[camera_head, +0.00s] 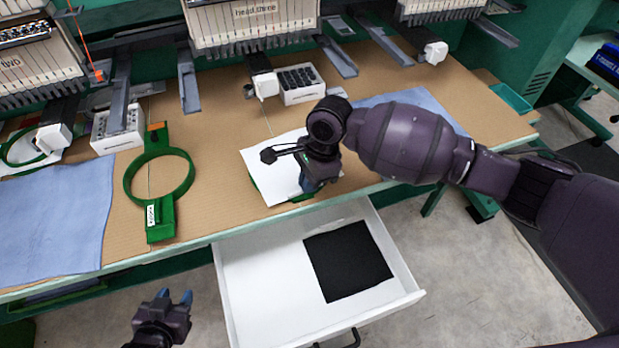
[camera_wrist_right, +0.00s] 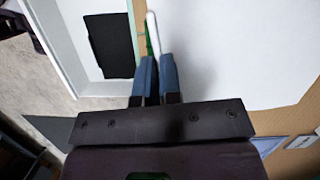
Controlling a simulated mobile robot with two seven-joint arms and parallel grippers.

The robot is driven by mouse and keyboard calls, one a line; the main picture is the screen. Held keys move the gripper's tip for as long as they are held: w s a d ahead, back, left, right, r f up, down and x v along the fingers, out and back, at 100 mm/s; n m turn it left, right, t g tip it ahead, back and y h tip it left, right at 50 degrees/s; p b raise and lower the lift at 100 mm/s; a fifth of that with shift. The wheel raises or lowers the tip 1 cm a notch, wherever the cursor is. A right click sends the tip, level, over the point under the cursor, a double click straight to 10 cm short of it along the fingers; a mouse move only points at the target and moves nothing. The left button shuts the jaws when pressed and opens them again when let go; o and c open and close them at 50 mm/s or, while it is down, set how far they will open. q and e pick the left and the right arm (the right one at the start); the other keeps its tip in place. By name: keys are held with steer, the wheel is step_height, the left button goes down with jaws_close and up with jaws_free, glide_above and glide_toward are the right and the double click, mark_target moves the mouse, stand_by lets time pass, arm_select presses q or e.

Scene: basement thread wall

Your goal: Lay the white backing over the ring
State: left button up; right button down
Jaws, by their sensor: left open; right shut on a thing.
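The white backing (camera_head: 272,172) is a flat sheet on the table near its front edge, and it fills much of the right wrist view (camera_wrist_right: 235,45). A green ring lies mostly hidden under the backing; a bit of its green rim (camera_head: 302,197) shows by the table edge, and a green sliver shows in the wrist view (camera_wrist_right: 148,40). My right gripper (camera_head: 308,187) is shut on the near edge of the backing, low over the table. My left gripper (camera_head: 174,297) is open and empty, in front of the table and left of the drawer.
A second green ring (camera_head: 128,182) with a handle lies uncovered on the table to the left. An open white drawer (camera_head: 250,275) holds a black sheet (camera_head: 347,260). Blue cloths (camera_head: 50,225) and white holders (camera_head: 300,88) stand around, with embroidery machine heads (camera_head: 250,25) behind.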

stand_by(0.3)
steer(key=shift+p, duration=0.35)
stand_by(0.4)
steer(key=c, duration=1.2)
jaws_free()
